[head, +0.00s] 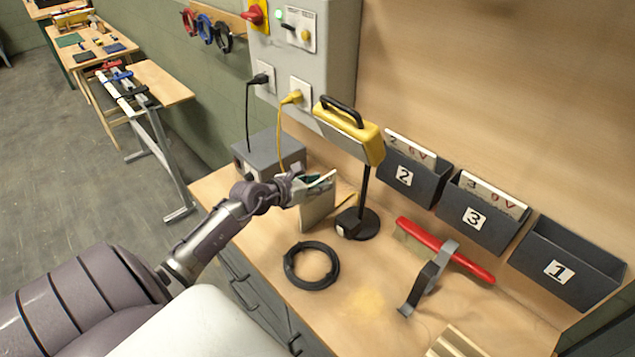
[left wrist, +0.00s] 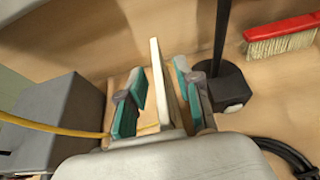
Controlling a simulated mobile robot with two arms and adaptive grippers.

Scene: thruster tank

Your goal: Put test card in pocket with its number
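A pale test card (head: 318,210) stands upright on the bench, left of the lamp; its number does not show. My left gripper (head: 308,187) is over its upper part. In the left wrist view, the card (left wrist: 161,80) rises between the two teal finger pads (left wrist: 158,98). A gap shows between the card and the left pad; the right pad is close to it. Three dark wall pockets are numbered: pocket 2 (head: 408,180) and pocket 3 (head: 478,222) each hold a white card, and pocket 1 (head: 563,268) looks empty. My right gripper is out of view.
A yellow lamp (head: 350,130) on a black stand is beside the card. A grey box (head: 268,152) with cables is behind left. A black cable coil (head: 311,266), a red brush (head: 445,250) and a grey bent strip (head: 428,278) lie on the bench (head: 345,335).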

